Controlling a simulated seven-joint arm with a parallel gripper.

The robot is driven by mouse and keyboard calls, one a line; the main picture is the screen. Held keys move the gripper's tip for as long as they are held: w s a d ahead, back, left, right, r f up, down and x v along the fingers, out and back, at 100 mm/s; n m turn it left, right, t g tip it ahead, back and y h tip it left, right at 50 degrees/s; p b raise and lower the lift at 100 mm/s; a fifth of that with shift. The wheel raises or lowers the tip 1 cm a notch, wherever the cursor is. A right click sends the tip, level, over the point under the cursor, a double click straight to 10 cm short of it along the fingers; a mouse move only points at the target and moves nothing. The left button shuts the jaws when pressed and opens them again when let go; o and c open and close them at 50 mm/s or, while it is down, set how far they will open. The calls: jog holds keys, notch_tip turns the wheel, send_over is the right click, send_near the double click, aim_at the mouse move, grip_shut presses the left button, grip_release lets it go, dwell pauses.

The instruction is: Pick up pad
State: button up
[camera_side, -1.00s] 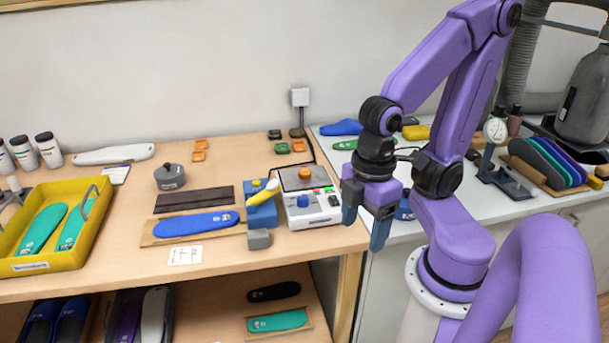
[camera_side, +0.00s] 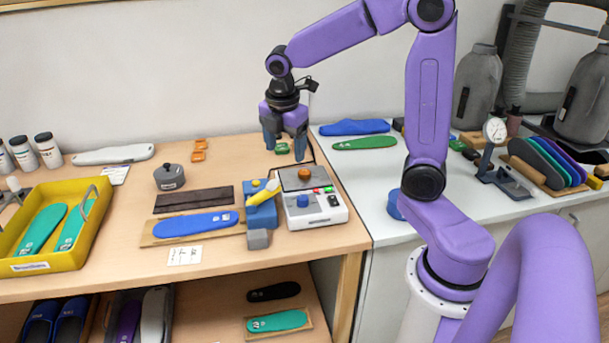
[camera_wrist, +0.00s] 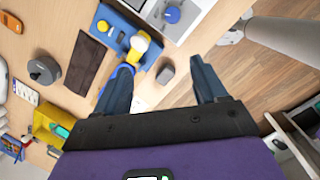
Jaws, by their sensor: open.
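I cannot tell which one the task means. My gripper (camera_side: 285,154) is open with nothing in it, pointing down near the back wall.
A white control box (camera_side: 312,206) with an orange piece on top stands in front of my gripper, beside a blue clamp (camera_side: 262,214) with a yellow handle. A blue insole (camera_side: 196,224) lies on a board. A yellow tray (camera_side: 88,246) stands at left.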

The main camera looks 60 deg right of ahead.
jog(key=n+h, duration=0.1)
jog(key=n, duration=0.1)
send_over(304, 172)
jog(key=s+a, duration=0.1)
jog(key=a, duration=0.4)
jog(key=shift+g, duration=0.3)
jog(key=x, duration=1.6)
jog(key=shift+d+f, duration=0.3)
jog(key=shift+d, duration=0.05)
jog(key=c, duration=1.2)
jog(key=shift+r, duration=0.15)
